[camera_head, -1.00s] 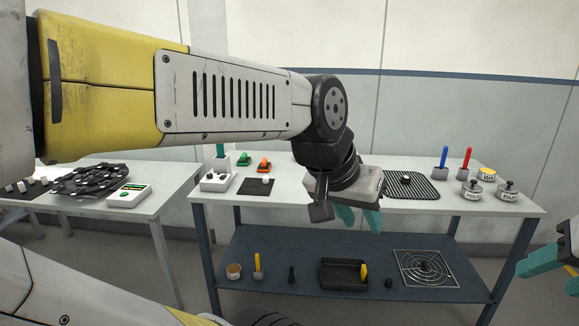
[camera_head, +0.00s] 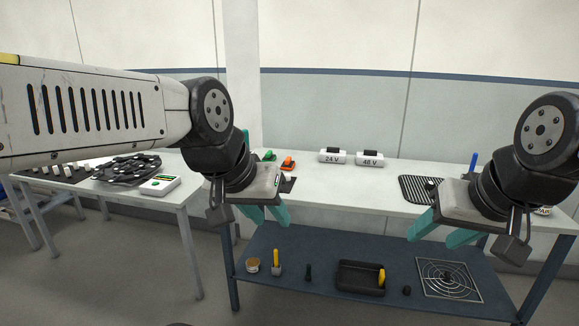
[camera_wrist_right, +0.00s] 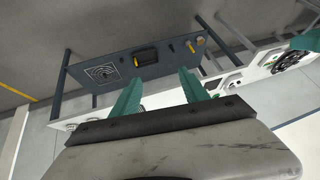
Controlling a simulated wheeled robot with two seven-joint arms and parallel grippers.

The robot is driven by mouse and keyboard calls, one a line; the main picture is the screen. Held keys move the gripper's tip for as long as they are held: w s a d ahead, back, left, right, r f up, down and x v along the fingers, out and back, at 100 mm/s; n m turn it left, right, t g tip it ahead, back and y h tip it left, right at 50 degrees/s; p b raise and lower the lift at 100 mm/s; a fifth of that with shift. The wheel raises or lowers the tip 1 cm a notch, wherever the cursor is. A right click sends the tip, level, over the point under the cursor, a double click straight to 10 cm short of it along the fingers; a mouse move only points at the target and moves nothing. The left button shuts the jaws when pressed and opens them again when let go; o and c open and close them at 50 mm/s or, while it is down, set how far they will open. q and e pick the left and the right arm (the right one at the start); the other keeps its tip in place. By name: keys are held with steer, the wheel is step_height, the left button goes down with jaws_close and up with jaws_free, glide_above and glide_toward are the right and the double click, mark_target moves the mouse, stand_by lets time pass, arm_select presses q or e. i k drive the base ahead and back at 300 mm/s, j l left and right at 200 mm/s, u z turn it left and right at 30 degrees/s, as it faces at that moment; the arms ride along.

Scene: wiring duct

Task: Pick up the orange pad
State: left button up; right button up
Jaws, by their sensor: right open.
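The orange pad (camera_head: 288,163) is a small orange piece at the back left of the upper worktop, beside a green one (camera_head: 268,156). It is partly close behind my left wrist in the head view. My left gripper (camera_head: 267,214) hangs in front of the worktop's left end, nearer to me than the pad, with its teal fingers apart and nothing between them. My right gripper (camera_head: 443,232) is in front of the worktop's right part, open and empty; its teal fingers also show spread in the right wrist view (camera_wrist_right: 160,95).
White 24 V (camera_head: 332,156) and 48 V (camera_head: 369,159) blocks stand at the worktop's back. A ribbed black mat (camera_head: 418,188) lies to the right. The lower shelf (camera_head: 320,245) holds a black tray (camera_head: 345,278), a round grille and small items. A side table stands left.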

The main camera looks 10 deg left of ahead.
mark_target(288, 164)
steer(key=i+j+z, duration=0.1)
steer(key=i+j, duration=0.2)
steer(key=i+j+z, duration=0.1)
steer(key=i+j, duration=0.2)
steer(key=j, duration=0.15)
steer(key=i+j+z, duration=0.1)
steer(key=i+j, duration=0.2)
steer(key=i+j+z, duration=0.1)
steer(key=i+j, duration=0.15)
steer(key=j, duration=0.25)
steer(key=i+j+z, duration=0.15)
steer(key=i+j, duration=0.55)
steer(key=i, duration=0.15)
